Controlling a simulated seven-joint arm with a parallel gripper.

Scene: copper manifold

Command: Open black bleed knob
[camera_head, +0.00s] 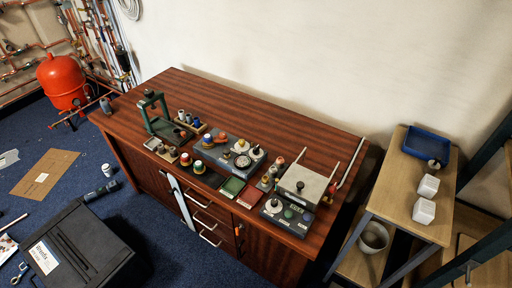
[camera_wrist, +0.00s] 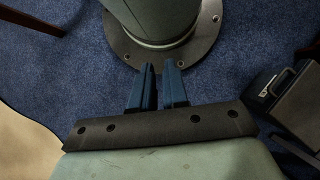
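On the wooden bench (camera_head: 190,88) in the head view are small devices with knobs, and I cannot tell which one holds the black bleed knob. A small dark knob (camera_head: 300,185) shows on a light square plate (camera_head: 297,180) toward the bench's right end. A dark green knob (camera_head: 288,213) sits on a dark panel in front of it. My gripper (camera_wrist: 160,66) shows only in the wrist view. Its two blue fingers stand a narrow gap apart with nothing between them, pointing at my round base over blue carpet, away from the bench devices.
A green frame stand (camera_head: 150,115) stands at the left of the devices. A grey panel (camera_head: 227,152) with a gauge and coloured knobs lies mid-bench. The bench's back strip is clear.

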